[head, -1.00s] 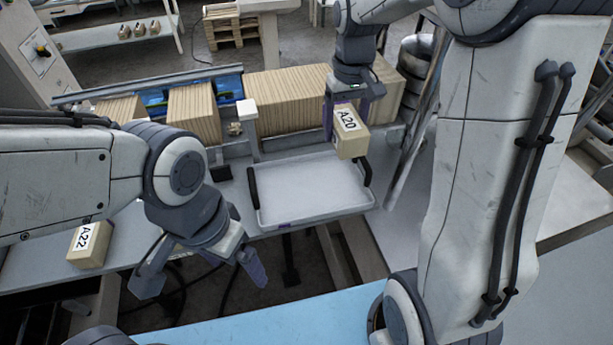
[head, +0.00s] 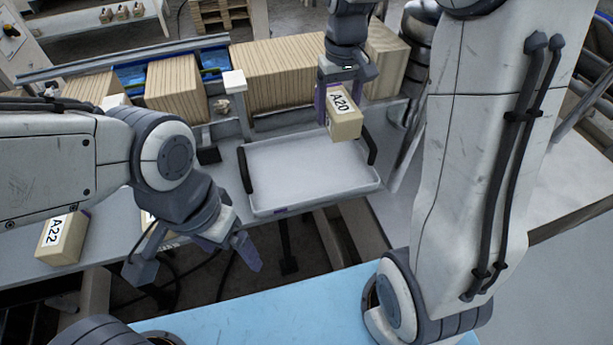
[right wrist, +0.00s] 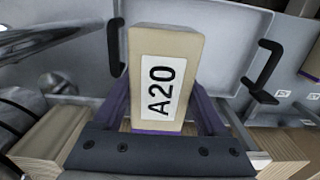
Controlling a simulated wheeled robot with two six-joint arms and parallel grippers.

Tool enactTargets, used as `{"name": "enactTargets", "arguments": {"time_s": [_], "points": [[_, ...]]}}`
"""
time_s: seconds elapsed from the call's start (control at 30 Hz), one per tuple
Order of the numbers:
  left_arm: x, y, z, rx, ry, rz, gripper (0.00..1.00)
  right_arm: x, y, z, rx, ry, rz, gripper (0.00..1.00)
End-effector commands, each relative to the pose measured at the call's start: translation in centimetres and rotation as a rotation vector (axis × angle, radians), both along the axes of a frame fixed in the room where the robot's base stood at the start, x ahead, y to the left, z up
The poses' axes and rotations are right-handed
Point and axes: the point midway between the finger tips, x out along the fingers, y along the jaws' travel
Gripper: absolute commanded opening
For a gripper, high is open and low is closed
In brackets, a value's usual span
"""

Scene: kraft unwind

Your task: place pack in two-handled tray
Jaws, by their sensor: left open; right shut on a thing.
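A tan pack labelled A20 (head: 341,113) hangs in my right gripper (head: 338,88), above the back right part of the tray. In the right wrist view the fingers (right wrist: 165,115) are shut around the pack (right wrist: 165,50) on both sides. The white two-handled tray (head: 290,190) lies on the grey table, empty, with a dark handle at its left and right ends. My left gripper (head: 195,250) is open and empty, left of the tray, near the table's front edge. A second pack, A22 (head: 62,238), lies on the table at far left.
Another pack (head: 150,222) shows partly behind my left gripper. Bundles of kraft sheets (head: 280,75) stand in a row behind the tray, with a white-topped post (head: 234,82) in front of them. A light blue surface (head: 270,310) is at the front.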

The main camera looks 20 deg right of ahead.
Motion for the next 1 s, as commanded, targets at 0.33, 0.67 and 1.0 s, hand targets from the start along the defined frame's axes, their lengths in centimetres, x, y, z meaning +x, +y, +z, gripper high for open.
{"name": "enactTargets", "arguments": {"time_s": [0.33,0.67,1.0], "points": [[0.0,0.0,-3.2,0.000,0.000,-0.001,0.92,0.0,0.1,-4.6,0.000,0.005,0.003,0.03],[0.0,0.0,-1.7,0.000,0.000,-0.003,0.92,0.0,0.1,-9.5,0.000,0.002,0.002,0.03],[0.0,0.0,-0.6,0.000,0.000,-0.005,0.92,0.0,0.1,-13.4,0.000,0.001,0.002,0.03]]}}
